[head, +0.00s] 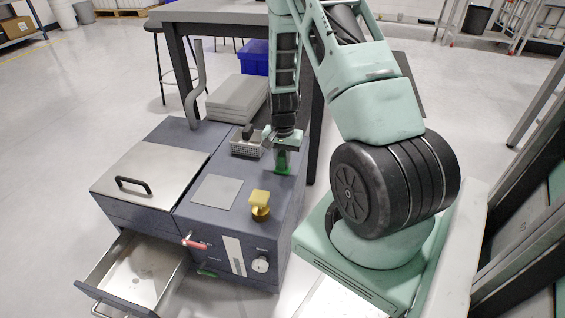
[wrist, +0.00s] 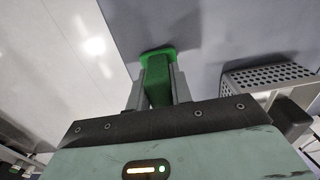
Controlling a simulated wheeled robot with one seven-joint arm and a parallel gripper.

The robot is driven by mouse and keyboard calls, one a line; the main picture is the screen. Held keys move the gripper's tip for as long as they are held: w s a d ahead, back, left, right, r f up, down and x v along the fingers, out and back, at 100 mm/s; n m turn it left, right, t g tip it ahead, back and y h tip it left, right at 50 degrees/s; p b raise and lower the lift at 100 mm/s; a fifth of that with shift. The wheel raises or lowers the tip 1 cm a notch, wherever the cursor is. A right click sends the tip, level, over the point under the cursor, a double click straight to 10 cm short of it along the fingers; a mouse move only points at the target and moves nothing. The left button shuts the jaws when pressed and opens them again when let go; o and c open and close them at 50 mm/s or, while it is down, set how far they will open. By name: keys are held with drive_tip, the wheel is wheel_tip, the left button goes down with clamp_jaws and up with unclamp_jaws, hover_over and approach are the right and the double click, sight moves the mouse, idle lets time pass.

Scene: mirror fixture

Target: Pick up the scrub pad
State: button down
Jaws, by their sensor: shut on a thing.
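The scrub pad (head: 283,162) is green, with a narrow upright block above a wider foot. It is at the back right of the grey machine's top. In the wrist view the green pad (wrist: 157,80) sits between the two fingers of my gripper (wrist: 156,88). My gripper (head: 284,151) points down and is shut on the pad's upright part. The fingers hide its sides. I cannot tell whether its foot still touches the surface.
A perforated metal basket (head: 246,147) stands just left of my gripper, with a dark item at it. A yellow block on a round brass base (head: 260,206) and a flat grey plate (head: 216,190) are nearer. An open drawer (head: 140,270) juts out at front left.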

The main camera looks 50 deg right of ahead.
sight(283, 153)
wheel_tip(283, 153, up, 10)
drive_tip(key=p, duration=0.4)
